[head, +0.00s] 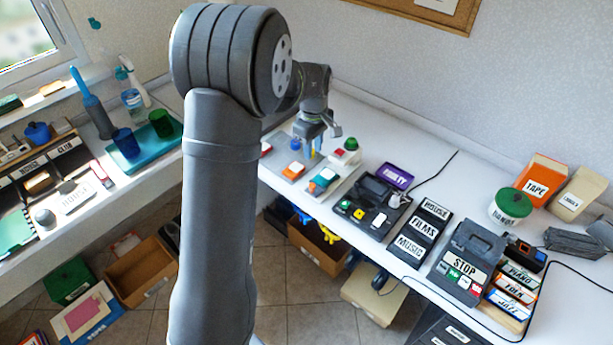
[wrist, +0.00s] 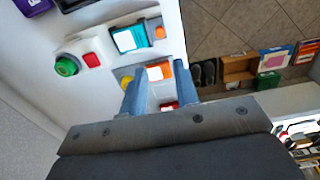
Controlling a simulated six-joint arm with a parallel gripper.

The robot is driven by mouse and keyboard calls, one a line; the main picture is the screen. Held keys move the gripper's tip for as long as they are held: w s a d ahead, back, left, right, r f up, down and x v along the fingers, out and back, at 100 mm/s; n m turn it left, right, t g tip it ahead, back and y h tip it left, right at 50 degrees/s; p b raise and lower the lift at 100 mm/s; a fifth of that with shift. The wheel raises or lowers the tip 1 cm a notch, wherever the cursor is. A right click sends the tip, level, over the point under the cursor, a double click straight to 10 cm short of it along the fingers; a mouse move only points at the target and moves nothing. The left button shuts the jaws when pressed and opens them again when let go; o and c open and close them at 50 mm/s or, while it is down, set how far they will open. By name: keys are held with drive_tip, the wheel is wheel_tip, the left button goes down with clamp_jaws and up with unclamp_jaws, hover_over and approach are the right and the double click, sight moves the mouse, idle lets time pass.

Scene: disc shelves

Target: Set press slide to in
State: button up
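My gripper (head: 312,146) hangs over the small panels at the left end of the long white table. In the wrist view its two blue-grey fingers (wrist: 159,92) are apart, with nothing held between them. Beyond and between the fingertips lies an orange-and-white slider block (wrist: 160,72), also in the head view (head: 294,169). A yellow knob (wrist: 126,81) and a red piece (wrist: 168,106) are close to the fingers. A teal block with white and orange parts (wrist: 131,38) is on the neighbouring panel, also in the head view (head: 324,179). I cannot read which one is the press slide.
A green knob (wrist: 67,66) and a red button (wrist: 92,60) sit beside the teal block. Right of the panels are a black button box (head: 364,208), a purple box (head: 395,176) and a labelled rack (head: 418,230). The table's front edge is close to the panels.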

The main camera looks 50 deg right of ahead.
sight(312, 185)
wheel_tip(312, 185, down, 14)
drive_tip(key=shift+f, duration=0.25)
clamp_jaws()
